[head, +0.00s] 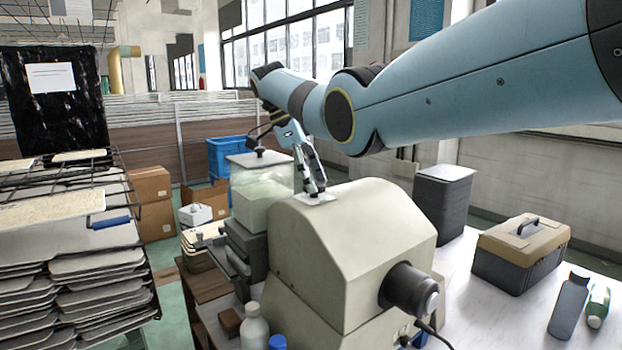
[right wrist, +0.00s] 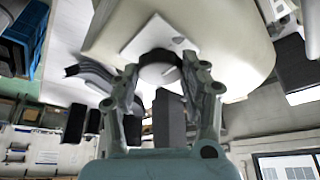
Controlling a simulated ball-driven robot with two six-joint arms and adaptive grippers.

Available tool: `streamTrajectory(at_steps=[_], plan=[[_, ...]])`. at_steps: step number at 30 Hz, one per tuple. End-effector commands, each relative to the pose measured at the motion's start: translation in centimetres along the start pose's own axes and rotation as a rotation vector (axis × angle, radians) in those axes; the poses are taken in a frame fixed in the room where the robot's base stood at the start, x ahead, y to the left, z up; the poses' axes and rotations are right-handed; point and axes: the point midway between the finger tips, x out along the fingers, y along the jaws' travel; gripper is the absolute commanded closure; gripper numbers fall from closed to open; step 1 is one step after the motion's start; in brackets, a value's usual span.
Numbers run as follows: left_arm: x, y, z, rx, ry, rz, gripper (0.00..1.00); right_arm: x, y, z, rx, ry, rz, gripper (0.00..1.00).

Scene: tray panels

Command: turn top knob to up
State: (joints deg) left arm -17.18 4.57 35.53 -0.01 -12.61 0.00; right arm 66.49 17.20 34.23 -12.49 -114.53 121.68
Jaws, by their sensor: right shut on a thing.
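A beige machine (head: 365,235) with a rounded top stands on the table. A small white plate (head: 313,199) lies on its top; it also shows in the right wrist view (right wrist: 140,42). The top knob (right wrist: 160,72), dark and round, sits on this plate between my fingertips. My right gripper (head: 316,188) reaches down to it from above, its fingers on either side of the knob and shut on it. The fingers hide most of the knob in the head view. I cannot tell which way the knob points. My left gripper is not in view.
A dark cylinder (head: 410,288) sticks out of the machine's front. A toolbox (head: 520,252), a grey bottle (head: 569,305) and a green bottle (head: 598,305) stand at right. A dark bin (head: 441,205) stands behind. A tray rack (head: 75,250) fills the left side.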

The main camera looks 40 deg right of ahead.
Motion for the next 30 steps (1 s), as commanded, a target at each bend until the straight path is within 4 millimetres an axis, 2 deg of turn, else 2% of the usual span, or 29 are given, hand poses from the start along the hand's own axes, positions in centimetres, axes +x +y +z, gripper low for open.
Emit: streamTrajectory(at_steps=[2, 3, 8, 17, 20, 26, 30], plan=[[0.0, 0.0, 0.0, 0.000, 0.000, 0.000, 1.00, 0.0, 0.0, 0.0, 0.002, -0.001, -0.001, 0.88], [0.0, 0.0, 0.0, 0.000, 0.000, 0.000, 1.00, 0.0, 0.0, 0.0, 0.002, -0.001, -0.001, 0.53], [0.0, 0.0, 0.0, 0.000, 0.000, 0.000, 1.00, 0.0, 0.0, 0.0, 0.001, 0.000, -0.001, 0.32], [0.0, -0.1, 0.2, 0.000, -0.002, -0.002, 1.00, -0.3, 0.0, 0.0, 0.000, -0.001, -0.001, 0.32], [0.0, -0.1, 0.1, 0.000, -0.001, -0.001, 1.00, -1.3, 0.0, 0.0, 0.000, -0.002, -0.001, 0.32], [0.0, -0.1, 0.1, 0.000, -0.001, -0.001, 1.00, -5.4, 0.0, 0.0, -0.001, -0.003, -0.001, 0.32], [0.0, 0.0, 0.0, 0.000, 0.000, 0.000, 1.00, -6.6, -0.1, 0.1, 0.000, 0.000, 0.001, 0.32]])
